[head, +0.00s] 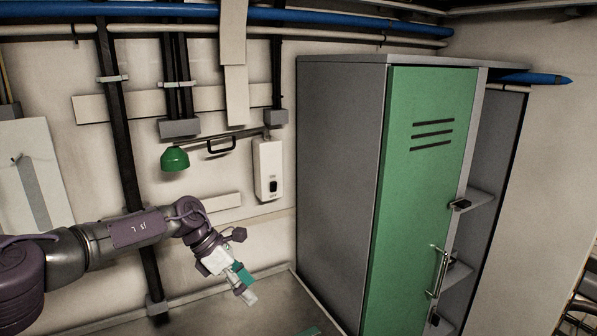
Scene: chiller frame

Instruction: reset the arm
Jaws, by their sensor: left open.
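My left arm comes in from the left edge of the head view, grey and purple, and reaches out toward the wall. My left gripper (243,283) is at its end, pointing down and to the right. It is open, and I see nothing between its fingers. It is in front of the lower wall, to the left of the grey cabinet and apart from it. My right gripper is not in view.
A grey cabinet (340,180) with a green door (425,170) stands at right; shelves show beside the door. A white switch box (268,170) and a green bell-shaped fixture (174,159) are on the wall. Pipes and conduits run along it.

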